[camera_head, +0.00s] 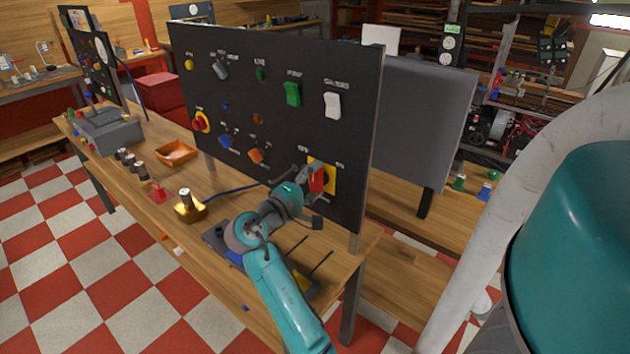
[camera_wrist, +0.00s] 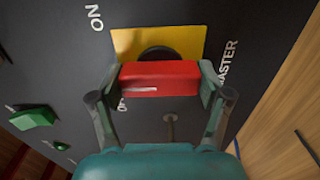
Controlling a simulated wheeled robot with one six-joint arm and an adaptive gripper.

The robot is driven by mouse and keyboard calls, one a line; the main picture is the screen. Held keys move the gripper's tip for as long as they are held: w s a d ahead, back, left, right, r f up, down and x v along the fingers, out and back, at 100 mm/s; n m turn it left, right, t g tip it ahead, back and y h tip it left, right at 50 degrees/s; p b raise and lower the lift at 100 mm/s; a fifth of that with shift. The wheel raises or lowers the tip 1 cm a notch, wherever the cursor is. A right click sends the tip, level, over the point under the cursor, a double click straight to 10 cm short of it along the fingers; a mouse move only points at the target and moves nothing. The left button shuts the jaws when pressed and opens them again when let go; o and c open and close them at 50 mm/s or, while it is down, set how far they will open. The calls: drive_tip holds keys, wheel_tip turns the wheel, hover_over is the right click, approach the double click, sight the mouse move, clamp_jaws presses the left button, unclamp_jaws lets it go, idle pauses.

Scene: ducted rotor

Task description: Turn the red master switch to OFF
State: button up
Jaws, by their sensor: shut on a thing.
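The red master switch handle (camera_head: 318,181) sits on a yellow plate (camera_head: 331,179) at the lower right of the black panel. In the wrist view the handle (camera_wrist: 160,78) is a red bar lying across the picture, in front of a dark round hub on the yellow plate (camera_wrist: 185,41). My gripper (camera_wrist: 159,84) is shut on the bar, one finger at each end. The head view shows my gripper (camera_head: 311,181) at the handle, partly covering it. A MASTER label is at right in the wrist view; the OFF label is partly hidden by the left finger. I cannot tell which setting the handle points to.
The black panel (camera_head: 230,110) stands on a wooden table and carries a green rocker (camera_head: 293,94), a white rocker (camera_head: 332,105) and several knobs. An orange tray (camera_head: 177,153) and a brass-coloured block (camera_head: 190,207) lie left of my arm. A grey panel (camera_head: 420,120) stands behind.

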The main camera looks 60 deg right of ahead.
drive_tip(key=n, duration=0.4)
drive_tip(key=shift+n, duration=0.3)
drive_tip(key=n, duration=0.4)
drive_tip(key=shift+n, duration=0.3)
drive_tip(key=o, duration=1.1)
drive_tip(key=v, duration=1.2)
drive_tip(key=shift+f, duration=0.1)
drive_tip(key=shift+a, duration=0.1)
